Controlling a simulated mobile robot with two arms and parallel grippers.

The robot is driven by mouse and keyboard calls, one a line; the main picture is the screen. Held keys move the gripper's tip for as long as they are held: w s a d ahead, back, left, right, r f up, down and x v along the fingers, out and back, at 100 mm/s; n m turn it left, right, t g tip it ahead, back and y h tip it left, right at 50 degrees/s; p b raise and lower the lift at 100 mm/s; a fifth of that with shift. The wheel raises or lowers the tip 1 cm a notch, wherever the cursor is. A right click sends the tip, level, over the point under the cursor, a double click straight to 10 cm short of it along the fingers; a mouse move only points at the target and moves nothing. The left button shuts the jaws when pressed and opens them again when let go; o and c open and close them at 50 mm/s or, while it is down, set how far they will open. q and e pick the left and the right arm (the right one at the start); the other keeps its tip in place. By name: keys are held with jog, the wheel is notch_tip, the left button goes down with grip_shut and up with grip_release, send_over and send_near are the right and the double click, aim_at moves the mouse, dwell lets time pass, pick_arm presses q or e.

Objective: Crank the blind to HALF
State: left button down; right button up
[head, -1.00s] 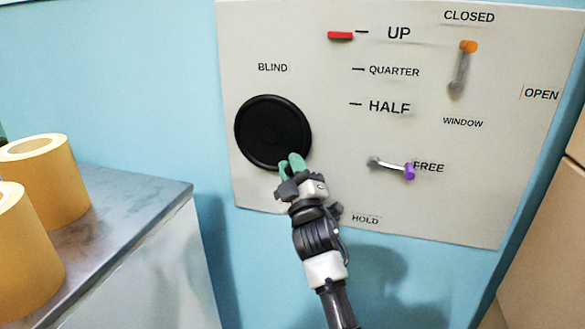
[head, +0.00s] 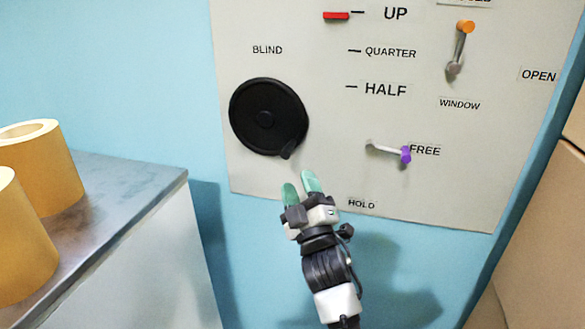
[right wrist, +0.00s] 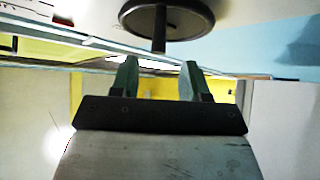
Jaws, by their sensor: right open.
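The black round blind crank (head: 262,105) is on the wall panel under the BLIND label, with a small knob (head: 288,149) at its lower right rim. The crank's disc (right wrist: 180,20) and its protruding knob (right wrist: 159,30) also show in the right wrist view. The red blind marker (head: 336,16) is at the UP line, above QUARTER and HALF. My right gripper (head: 302,186) is open and empty, just below the knob and apart from it. In the right wrist view its two green fingers (right wrist: 159,77) stand apart, with the knob beyond them. My left gripper is not in view.
The purple-tipped lever (head: 388,150) points to FREE, with HOLD below it. The orange-tipped window lever (head: 459,47) points up toward its partly cropped label. A grey counter (head: 130,190) with cardboard-coloured rolls (head: 45,165) stands at left. Brown boxes are at the right edge.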

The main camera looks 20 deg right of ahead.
jog(key=shift+v, duration=1.1)
jog(key=shift+c, duration=0.3)
